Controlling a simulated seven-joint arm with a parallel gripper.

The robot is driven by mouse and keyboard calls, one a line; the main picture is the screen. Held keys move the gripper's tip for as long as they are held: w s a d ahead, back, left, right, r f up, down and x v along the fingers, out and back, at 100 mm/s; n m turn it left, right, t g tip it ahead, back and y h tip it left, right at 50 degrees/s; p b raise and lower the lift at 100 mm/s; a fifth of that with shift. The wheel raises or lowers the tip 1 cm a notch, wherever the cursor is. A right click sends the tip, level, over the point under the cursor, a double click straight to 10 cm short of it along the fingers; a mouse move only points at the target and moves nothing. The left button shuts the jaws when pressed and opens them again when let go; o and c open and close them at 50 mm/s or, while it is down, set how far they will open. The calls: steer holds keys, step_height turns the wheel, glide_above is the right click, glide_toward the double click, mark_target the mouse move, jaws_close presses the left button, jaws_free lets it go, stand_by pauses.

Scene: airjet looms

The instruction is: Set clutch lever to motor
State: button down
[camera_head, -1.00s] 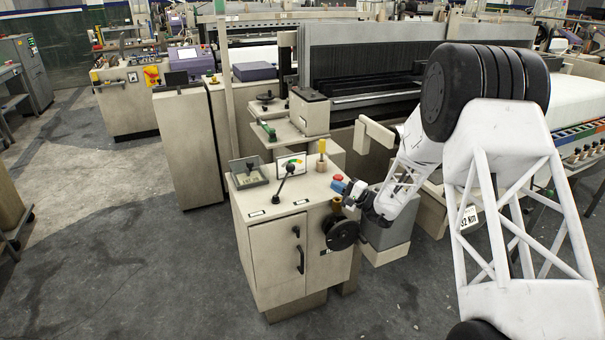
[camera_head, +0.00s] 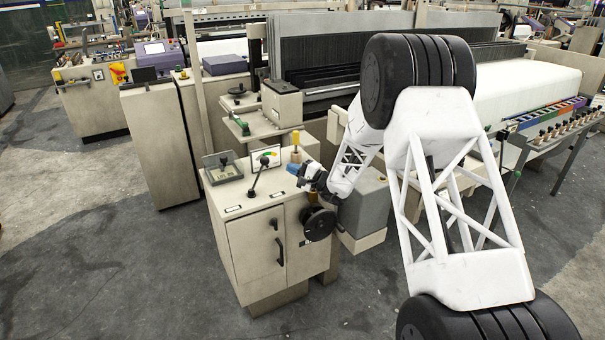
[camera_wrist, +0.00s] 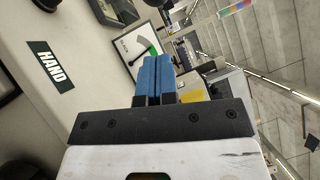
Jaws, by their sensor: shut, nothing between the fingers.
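The black clutch lever (camera_head: 257,177) stands on top of the beige cabinet (camera_head: 262,225), its knob leaning to the right in the head view. Two small labels (camera_head: 233,209) lie along the cabinet's front edge; their words are too small to read there. In the wrist view a dark label (camera_wrist: 50,65) reads HAND. My gripper (camera_head: 291,168) is right of the lever, over the cabinet's right side and apart from the lever. Its blue fingers (camera_wrist: 154,73) are shut together and empty. A black part at the wrist view's top left edge is too cut off to identify.
A framed dial panel (camera_head: 266,157) stands behind the lever. A yellow-topped handle (camera_head: 296,140) is close behind my gripper. A grey tray (camera_head: 222,168) with a knob is left of the lever. A black handwheel (camera_head: 319,222) sticks out at the cabinet's right front.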

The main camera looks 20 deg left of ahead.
mark_target(267, 161)
steer(key=shift+s+a+r, duration=0.25)
steer(key=shift+a, duration=0.6)
steer(key=shift+s+a+r, duration=0.3)
steer(key=shift+a, duration=0.6)
steer(key=shift+s+a+r, duration=0.25)
steer(key=shift+a, duration=0.6)
steer(key=shift+s+r, duration=0.1)
steer(key=shift+s+a+r+n+g+h, duration=0.3)
steer(key=shift+s+a+r+n+h, duration=0.5)
steer(key=shift+n, duration=0.4)
steer(key=s+a+r+n+h, duration=0.1)
steer(key=s+a+n+h, duration=0.3)
steer(key=s+a+n, duration=0.2)
steer(key=shift+s+a+r+h, duration=0.25)
steer(key=shift+s+a+h, duration=0.15)
steer(key=shift+s+a, duration=0.5)
steer(key=shift+a+f+n, duration=0.1)
steer(key=shift+n, duration=0.2)
